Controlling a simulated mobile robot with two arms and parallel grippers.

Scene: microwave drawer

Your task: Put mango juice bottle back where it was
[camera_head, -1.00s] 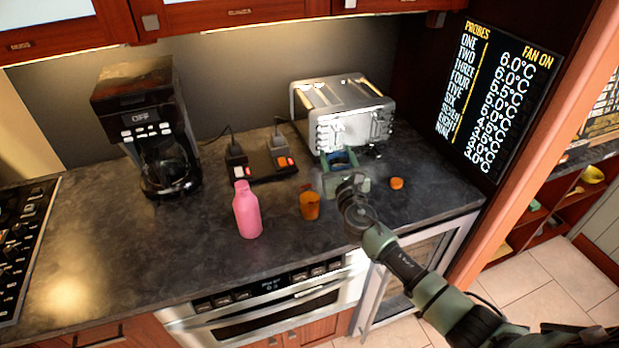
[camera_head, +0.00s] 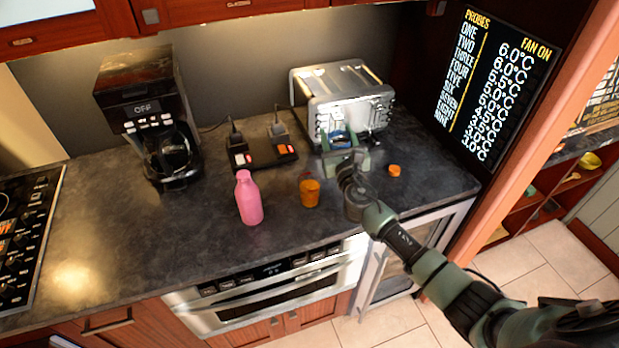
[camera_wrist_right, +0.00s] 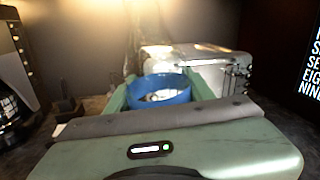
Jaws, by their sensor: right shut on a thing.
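My right gripper (camera_head: 340,152) is over the counter in front of the toaster, shut on a blue-rimmed round thing (camera_head: 337,138). In the right wrist view the blue thing (camera_wrist_right: 162,90) sits between the green fingers, with a greyish inside; most of its body is hidden. I cannot tell from its look whether it is the mango juice bottle. A pink bottle (camera_head: 248,198) stands upright on the counter, left of the gripper and apart from it. My left gripper is not in view.
An orange cup (camera_head: 310,191) stands between the pink bottle and my right arm. A small orange piece (camera_head: 394,171) lies right of the gripper. The toaster (camera_head: 345,100), a power strip (camera_head: 265,154) and the coffee maker (camera_head: 155,120) stand behind. The counter's left front is clear.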

